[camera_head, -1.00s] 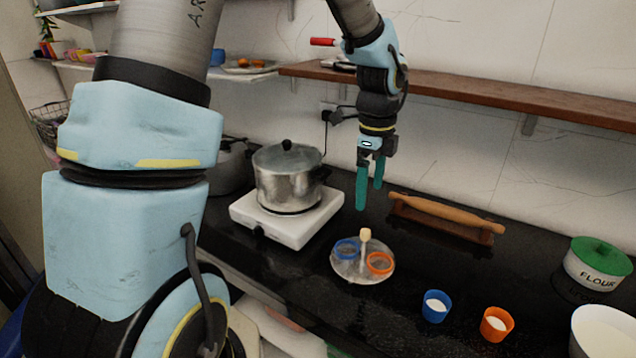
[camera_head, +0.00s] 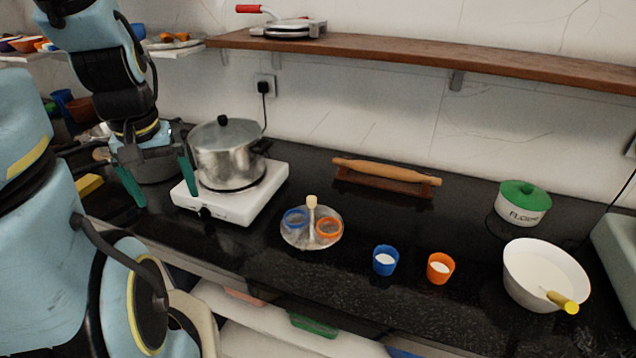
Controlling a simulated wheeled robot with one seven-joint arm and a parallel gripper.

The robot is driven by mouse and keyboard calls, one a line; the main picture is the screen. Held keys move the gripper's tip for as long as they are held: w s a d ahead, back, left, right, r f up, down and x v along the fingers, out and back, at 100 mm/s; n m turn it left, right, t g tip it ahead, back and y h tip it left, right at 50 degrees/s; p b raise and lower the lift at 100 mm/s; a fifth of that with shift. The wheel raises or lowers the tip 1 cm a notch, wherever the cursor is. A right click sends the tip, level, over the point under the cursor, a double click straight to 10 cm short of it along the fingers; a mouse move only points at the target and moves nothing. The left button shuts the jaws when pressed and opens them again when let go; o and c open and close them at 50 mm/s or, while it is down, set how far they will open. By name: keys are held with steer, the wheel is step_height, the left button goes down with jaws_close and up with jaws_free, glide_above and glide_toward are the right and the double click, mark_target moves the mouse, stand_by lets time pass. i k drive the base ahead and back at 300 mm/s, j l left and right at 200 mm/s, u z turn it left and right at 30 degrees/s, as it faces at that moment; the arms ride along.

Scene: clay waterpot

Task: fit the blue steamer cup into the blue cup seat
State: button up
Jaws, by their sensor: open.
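The blue steamer cup (camera_head: 386,260) stands upright on the black counter, with white stuff inside. The steamer plate (camera_head: 296,240) lies to its left on the counter, with an upright post topped by a pale knob (camera_head: 311,201). The plate carries a blue ring, the blue cup seat (camera_head: 294,218), on the left, and an orange ring (camera_head: 328,229) on the right. The blue seat looks empty. My gripper (camera_head: 160,188) is at the left, its green fingers spread wide and empty. It is left of the pot and far from the blue cup.
An orange cup (camera_head: 440,268) stands right of the blue cup. A lidded pot (camera_head: 225,155) sits on a white stove (camera_head: 259,198). A rolling pin (camera_head: 386,170), a flour tin (camera_head: 522,204) and a white bowl (camera_head: 540,276) stand farther right. A shelf (camera_head: 400,52) runs above.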

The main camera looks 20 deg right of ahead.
mark_target(311, 225)
steer(key=k+l+u, duration=0.3)
steer(key=k+l, duration=0.25)
steer(key=k+l+u, duration=0.3)
steer(key=k+l, duration=0.15)
steer(key=k, duration=0.15)
